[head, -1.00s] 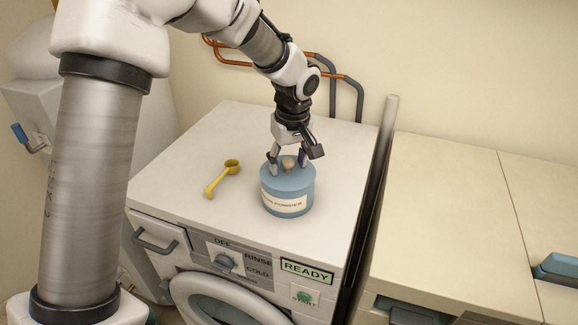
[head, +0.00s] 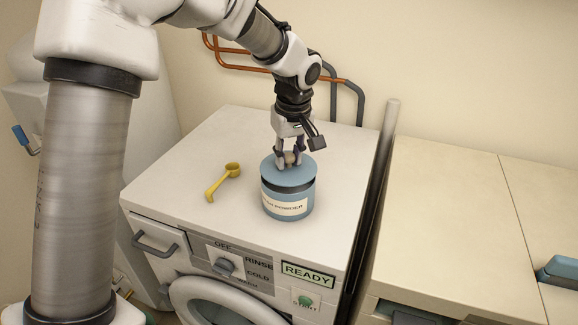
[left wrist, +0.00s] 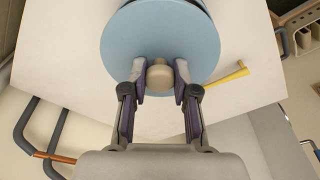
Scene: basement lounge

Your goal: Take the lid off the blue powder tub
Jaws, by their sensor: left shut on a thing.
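The blue powder tub (head: 288,212) stands upright on top of the white washing machine, its label facing me. Its round blue lid (head: 296,178) is over the mouth, with a dark band showing between lid and tub, so the lid looks slightly raised. My left gripper (head: 289,160) points down and is shut on the lid's beige knob (head: 290,158). In the left wrist view the fingers sit on either side of the knob (left wrist: 159,76), above the lid (left wrist: 160,30), which hides the tub. My right gripper is not in view.
A yellow scoop (head: 223,180) lies left of the tub on the washing machine (head: 180,180). Copper and grey pipes (head: 235,57) run along the wall behind. A beige counter (head: 450,220) is to the right, past a dark gap. The machine top around the tub is mostly clear.

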